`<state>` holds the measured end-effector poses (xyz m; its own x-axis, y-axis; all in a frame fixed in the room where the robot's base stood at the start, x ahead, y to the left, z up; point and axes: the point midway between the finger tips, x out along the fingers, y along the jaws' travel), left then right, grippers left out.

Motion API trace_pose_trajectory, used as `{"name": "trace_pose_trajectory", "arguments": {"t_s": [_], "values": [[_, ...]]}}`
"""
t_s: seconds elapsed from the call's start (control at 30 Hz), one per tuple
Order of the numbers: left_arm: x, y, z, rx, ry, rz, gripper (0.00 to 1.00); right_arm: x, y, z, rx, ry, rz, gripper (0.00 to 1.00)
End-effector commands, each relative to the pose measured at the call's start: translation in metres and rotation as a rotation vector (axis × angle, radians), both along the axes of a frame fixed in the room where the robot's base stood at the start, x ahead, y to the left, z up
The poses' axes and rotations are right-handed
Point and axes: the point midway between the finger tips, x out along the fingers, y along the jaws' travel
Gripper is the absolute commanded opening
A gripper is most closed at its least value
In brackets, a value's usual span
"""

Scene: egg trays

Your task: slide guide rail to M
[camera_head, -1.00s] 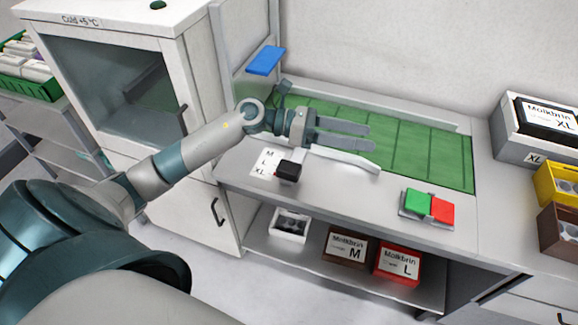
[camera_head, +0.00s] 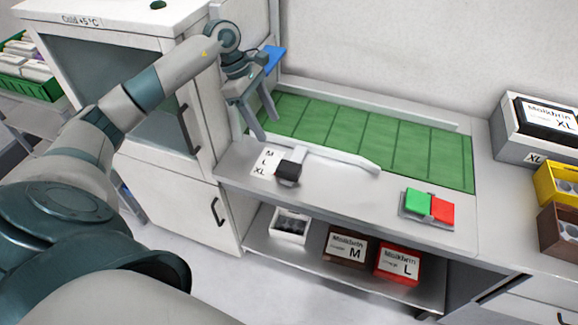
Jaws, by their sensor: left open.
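The white guide rail (camera_head: 335,155) lies along the front edge of the green conveyor belt (camera_head: 370,140). A black knob (camera_head: 288,171) on a pale block sits at the rail's left end. A label plate (camera_head: 265,162) marked M, L and XL from back to front lies just left of the knob; the knob is beside its front part, near XL. My left gripper (camera_head: 268,128) is open and empty, pointing down above the belt's left end, up and left of the knob and apart from it. My right gripper is not in view.
A green and a red button (camera_head: 430,207) sit on the counter's front right. Boxes marked M (camera_head: 345,247) and L (camera_head: 397,264) stand on the lower shelf. A grey XL box (camera_head: 540,150) is at the right. A cold cabinet (camera_head: 110,60) stands at the left.

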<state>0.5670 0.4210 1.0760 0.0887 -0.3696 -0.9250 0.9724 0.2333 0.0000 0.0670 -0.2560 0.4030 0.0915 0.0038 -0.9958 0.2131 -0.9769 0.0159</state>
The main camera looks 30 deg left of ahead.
Motion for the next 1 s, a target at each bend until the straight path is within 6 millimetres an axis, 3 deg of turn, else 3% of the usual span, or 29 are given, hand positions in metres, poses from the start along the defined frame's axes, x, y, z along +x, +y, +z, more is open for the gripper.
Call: {"name": "trace_pose_trajectory", "arguments": {"t_s": [0.37,1.0], "values": [[0.001,-0.008,-0.019,-0.004,0.001,-0.001,0.58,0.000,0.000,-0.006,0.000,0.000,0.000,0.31],[0.011,-0.050,-0.122,-0.006,0.002,0.001,0.58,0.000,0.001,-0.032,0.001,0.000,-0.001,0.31]]}}
